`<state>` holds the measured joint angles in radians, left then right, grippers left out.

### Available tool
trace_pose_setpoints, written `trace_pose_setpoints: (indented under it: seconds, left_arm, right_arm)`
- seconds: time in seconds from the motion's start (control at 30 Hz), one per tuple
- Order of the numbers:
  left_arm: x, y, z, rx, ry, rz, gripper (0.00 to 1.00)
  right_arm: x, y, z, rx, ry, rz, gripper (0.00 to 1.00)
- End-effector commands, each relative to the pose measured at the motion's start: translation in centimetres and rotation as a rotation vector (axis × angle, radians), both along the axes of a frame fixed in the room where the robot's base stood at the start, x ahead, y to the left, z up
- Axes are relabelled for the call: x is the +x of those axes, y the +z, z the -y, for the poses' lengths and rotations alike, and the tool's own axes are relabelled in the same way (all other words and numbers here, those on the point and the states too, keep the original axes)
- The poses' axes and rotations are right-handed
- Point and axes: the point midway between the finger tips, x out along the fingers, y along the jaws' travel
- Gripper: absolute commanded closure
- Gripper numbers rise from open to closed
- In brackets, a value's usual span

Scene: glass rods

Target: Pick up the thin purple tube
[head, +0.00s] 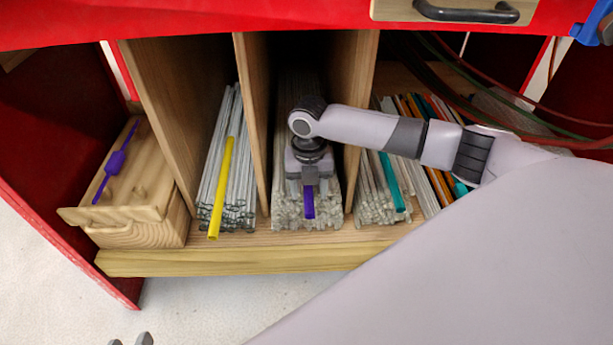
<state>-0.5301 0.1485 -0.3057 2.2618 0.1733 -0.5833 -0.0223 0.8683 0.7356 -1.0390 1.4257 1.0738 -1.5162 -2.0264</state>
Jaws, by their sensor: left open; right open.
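A thin purple tube (309,203) lies among clear glass rods (285,207) in the middle compartment, with its near end showing at the front. My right gripper (309,176) is over this tube, pointing down into the compartment. It is open, and it hides the tube's farther part. I cannot tell whether the fingers touch the tube. Two grey fingertips of my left gripper (131,340) show at the bottom left edge, apart and empty, far from the tube.
Upright wooden dividers (254,100) flank the middle compartment. A yellow tube (222,187) lies on clear rods to the left. A wooden box (135,230) bears a purple piece with a bulge (115,163). Teal and orange rods lie right. A red edge (200,22) runs above.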

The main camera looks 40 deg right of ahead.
Motion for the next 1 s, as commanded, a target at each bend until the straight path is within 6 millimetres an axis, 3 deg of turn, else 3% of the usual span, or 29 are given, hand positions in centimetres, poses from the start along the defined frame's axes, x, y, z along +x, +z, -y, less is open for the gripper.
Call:
trace_pose_setpoints:
  seconds: [0.27, 0.3, 0.43, 0.47, 0.77, 1.0]
  left_arm:
    - [0.1, 0.0, 0.2, -0.014, -0.003, 0.0, 0.57]
    - [0.1, 0.0, 0.2, -0.014, -0.003, 0.0, 0.57]
    - [0.1, 0.0, 0.2, -0.013, -0.004, 0.0, 0.57]
    - [0.1, 0.0, 0.2, -0.012, -0.003, 0.0, 0.57]
    - [0.1, 0.2, 0.2, -0.011, -0.002, 0.001, 0.57]
    - [-0.5, 0.6, -1.0, 0.064, 0.015, -0.005, 0.57]
  right_arm:
    - [0.0, -0.5, 0.0, 0.0, 0.0, 0.001, 0.46]
    - [0.0, -0.5, 0.0, 0.0, 0.0, 0.001, 0.52]
    - [0.0, -0.5, 0.0, 0.0, 0.0, 0.001, 0.95]
    - [0.0, -0.5, 0.0, 0.0, 0.0, 0.001, 1.0]
    - [0.1, -0.2, 0.0, 0.001, 0.0, 0.003, 1.0]
    - [0.1, 3.8, 0.0, 0.001, 0.0, 0.005, 1.0]
